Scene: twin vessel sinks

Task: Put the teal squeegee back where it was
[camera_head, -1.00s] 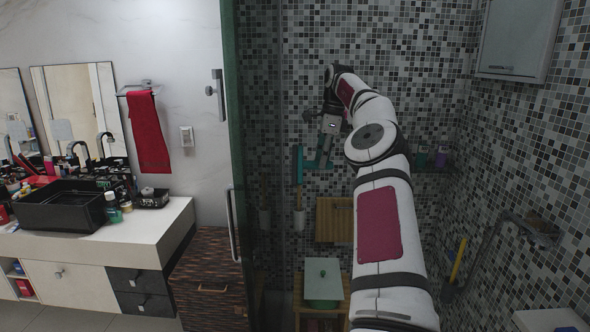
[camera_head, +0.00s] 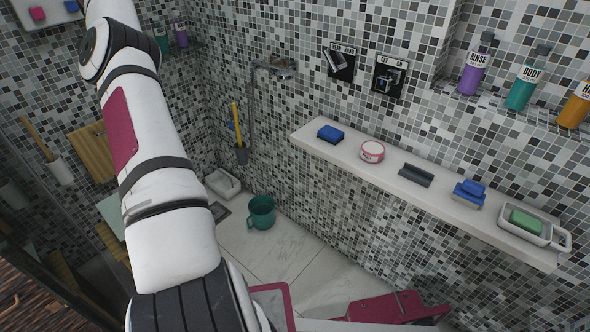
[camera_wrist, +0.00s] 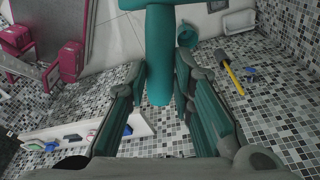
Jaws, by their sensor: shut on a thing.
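The teal squeegee (camera_wrist: 160,50) is in my gripper (camera_wrist: 162,100), seen in the wrist view. The gripper's two dark teal-padded fingers are shut on its thick handle, one finger on each side. Its cross part shows at the top edge of that view, partly cut off. In the head view neither the squeegee nor my gripper shows; my arm runs out of the top left. A long white ledge (camera_head: 300,132) on the mosaic wall bears a blue sponge (camera_head: 330,134), a pink round tin (camera_head: 372,151), a dark grey block (camera_head: 416,175) and a blue brush (camera_head: 469,192).
A soap dish (camera_head: 557,237) with green soap ends the ledge. Bottles (camera_head: 476,70) stand on a shelf above it. Two valve plates (camera_head: 390,75) are on the wall. The floor between is mostly clear.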

